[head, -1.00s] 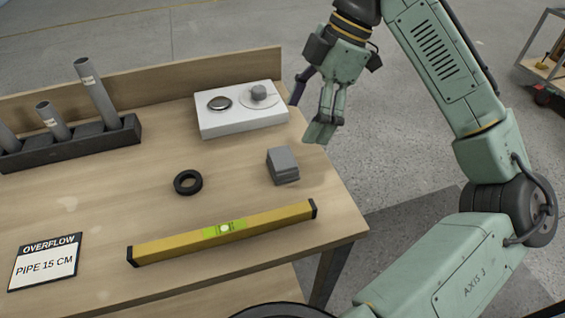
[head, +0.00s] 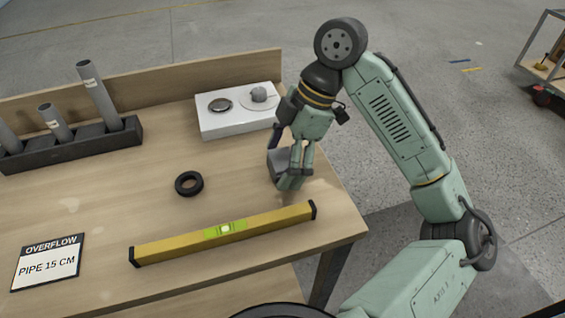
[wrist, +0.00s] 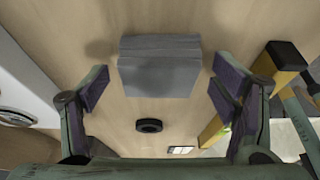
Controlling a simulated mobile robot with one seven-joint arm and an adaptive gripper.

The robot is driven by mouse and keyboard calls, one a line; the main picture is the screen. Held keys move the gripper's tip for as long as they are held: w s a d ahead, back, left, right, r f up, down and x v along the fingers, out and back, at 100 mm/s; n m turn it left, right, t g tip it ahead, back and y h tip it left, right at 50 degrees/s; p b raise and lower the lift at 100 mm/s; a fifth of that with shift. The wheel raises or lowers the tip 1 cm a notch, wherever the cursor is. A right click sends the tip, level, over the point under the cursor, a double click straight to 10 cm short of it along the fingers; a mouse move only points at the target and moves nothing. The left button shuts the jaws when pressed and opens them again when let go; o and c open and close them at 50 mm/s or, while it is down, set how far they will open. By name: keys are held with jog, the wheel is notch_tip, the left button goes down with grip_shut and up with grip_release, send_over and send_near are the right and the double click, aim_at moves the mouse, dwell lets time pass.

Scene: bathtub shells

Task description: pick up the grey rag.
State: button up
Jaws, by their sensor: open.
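The grey rag (head: 276,160) is a folded block lying on the bench near its right end. In the head view my gripper partly hides it. It shows whole in the wrist view (wrist: 159,68), ahead of and between the two finger pads. My gripper (head: 285,174) is open and points down at the rag in the head view. In the wrist view my gripper (wrist: 160,88) has its purple-padded fingers spread wide, with bare wood visible between each pad and the rag. Nothing is held.
A yellow spirit level (head: 222,233) lies in front of the rag. A black ring (head: 189,183) lies to its left. A white box (head: 236,118) with metal fittings stands behind. A dark rack of grey pipes (head: 72,142) and an overflow sign (head: 47,262) are farther left.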

aim_at(276, 164)
jog(key=shift+c, duration=0.2)
jog(key=c, duration=1.2)
jog(key=shift+r, duration=0.9)
jog(key=shift+s+r+b, duration=0.4)
jog(key=shift+s+r, duration=0.05)
jog(key=shift+r, duration=0.4)
jog(key=s, duration=0.5)
jog(key=s+r+b, duration=0.1)
jog(key=s, duration=0.9)
jog(key=shift+r+b, duration=0.25)
jog(key=shift+b, duration=0.1)
